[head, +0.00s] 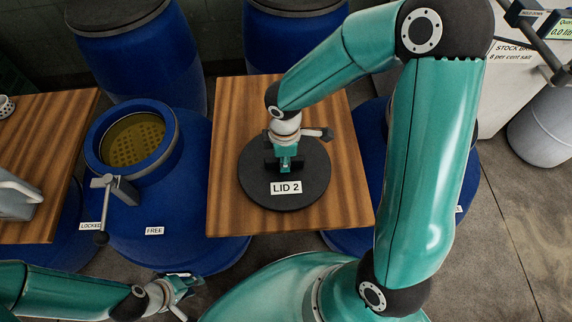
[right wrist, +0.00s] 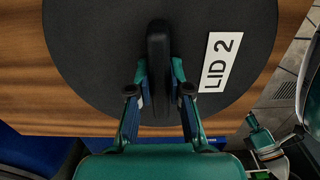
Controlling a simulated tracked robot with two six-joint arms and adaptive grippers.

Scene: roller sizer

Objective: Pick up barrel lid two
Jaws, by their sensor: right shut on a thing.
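Barrel lid two is a round black disc (head: 310,190) with a white "LID 2" label, over a wooden board. A dark upright grip bar (right wrist: 158,60) crosses its middle in the right wrist view. My right gripper (head: 285,168) is above the lid's centre, its fingers closed on both sides of that bar. The lid looks flat; I cannot tell whether it touches the board. My left gripper (head: 182,288) is low at the lower left, away from the lid; its jaw opening is unclear.
The wooden board (head: 232,205) has bare room around the lid. An open blue barrel (head: 165,215) stands left of it, with a lever (head: 108,190) and "LOCKED" and "FREE" labels. Closed blue barrels (head: 140,65) stand behind. Another wooden top (head: 40,225) is at far left.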

